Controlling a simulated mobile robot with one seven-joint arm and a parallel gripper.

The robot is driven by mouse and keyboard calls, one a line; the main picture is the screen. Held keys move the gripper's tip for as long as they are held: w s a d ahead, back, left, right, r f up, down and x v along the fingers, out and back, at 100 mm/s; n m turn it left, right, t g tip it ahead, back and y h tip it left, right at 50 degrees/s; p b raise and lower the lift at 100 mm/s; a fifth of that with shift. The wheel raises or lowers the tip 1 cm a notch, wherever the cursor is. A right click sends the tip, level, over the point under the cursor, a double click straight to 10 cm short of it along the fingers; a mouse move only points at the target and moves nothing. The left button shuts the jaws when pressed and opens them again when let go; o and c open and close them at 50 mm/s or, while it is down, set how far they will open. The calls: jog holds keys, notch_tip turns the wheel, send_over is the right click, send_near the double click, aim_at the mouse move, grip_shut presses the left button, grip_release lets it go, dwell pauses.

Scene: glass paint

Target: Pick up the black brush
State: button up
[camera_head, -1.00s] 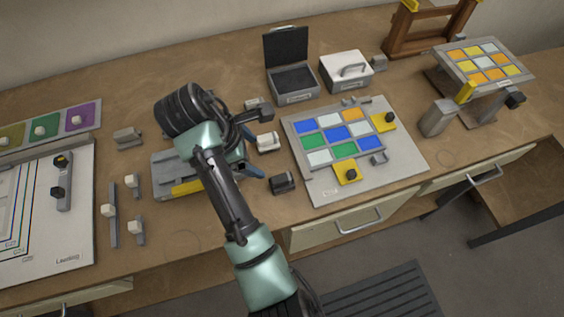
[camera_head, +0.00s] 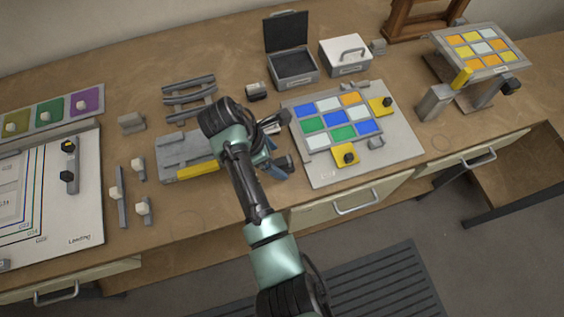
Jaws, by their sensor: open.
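A small black block (camera_head: 286,163), which looks like the black brush, sits on the workbench left of the coloured glass panel. My gripper (camera_head: 279,146) is open and reaches in from the left, between this block and a white block (camera_head: 269,128) behind it. My gripper's near finger looks close beside the black block and partly overlaps it in the picture. I cannot tell whether they touch. My gripper holds nothing that I can see.
A dark-topped small block (camera_head: 256,91) stands farther back. The panel (camera_head: 405,140) with coloured tiles lies to the right. A grey slatted rack (camera_head: 189,88) and a grey block with a yellow edge (camera_head: 180,152) are left of my arm. An open case (camera_head: 292,68) stands behind.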

aim_at(281, 161)
jog(key=shift+w+x, duration=0.2)
jog(key=shift+x, duration=1.8)
grip_shut()
